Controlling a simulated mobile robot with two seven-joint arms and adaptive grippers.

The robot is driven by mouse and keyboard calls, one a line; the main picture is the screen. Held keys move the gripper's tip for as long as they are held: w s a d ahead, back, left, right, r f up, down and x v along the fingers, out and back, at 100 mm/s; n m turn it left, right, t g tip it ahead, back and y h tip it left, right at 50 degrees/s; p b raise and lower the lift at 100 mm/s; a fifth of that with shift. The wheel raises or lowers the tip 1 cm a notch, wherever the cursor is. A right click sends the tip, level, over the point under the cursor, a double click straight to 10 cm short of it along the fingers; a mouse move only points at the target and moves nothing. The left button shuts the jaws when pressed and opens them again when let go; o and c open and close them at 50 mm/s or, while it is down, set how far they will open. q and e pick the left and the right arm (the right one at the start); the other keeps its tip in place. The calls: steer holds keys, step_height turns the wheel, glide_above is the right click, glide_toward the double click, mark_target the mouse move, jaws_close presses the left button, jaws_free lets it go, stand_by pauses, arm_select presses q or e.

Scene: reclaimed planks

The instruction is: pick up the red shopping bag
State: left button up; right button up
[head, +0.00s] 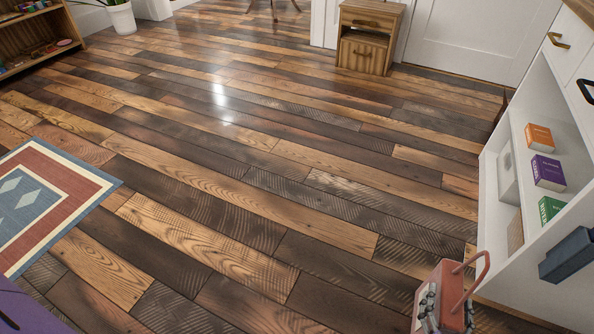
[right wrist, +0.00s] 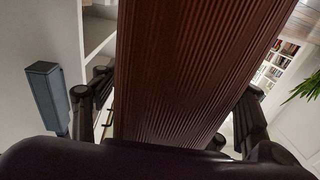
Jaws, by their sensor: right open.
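The red shopping bag (head: 454,288) is at the bottom right of the head view, beside the white cabinet, with its looped handle (head: 485,268) sticking out at the upper right. My right gripper (head: 447,314) is open at the bag, with grey finger parts on both sides of it. In the right wrist view the bag's ribbed brown-red side (right wrist: 195,75) fills the middle, between the two spread fingers of the right gripper (right wrist: 172,105). I cannot tell whether the fingers touch it. The bag's lower part is cut off by the frame edge. My left gripper is not in view.
A white cabinet (head: 491,210) with books on its shelves stands close on the right. A dark blue block (head: 568,255) juts out by its front. A patterned rug (head: 60,190) lies at left, and a small wooden cabinet (head: 362,55) stands at the back. The plank floor between is clear.

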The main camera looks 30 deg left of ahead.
mark_target(466, 299)
jaws_close()
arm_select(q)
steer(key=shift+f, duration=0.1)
arm_select(e)
steer(key=shift+r, duration=0.1)
stand_by(0.3)
step_height(466, 299, up, 10)
steer(key=p, duration=0.5)
steer(key=shift+f+p, duration=0.25)
steer(key=shift+p, duration=0.15)
steer(key=shift+r, duration=0.3)
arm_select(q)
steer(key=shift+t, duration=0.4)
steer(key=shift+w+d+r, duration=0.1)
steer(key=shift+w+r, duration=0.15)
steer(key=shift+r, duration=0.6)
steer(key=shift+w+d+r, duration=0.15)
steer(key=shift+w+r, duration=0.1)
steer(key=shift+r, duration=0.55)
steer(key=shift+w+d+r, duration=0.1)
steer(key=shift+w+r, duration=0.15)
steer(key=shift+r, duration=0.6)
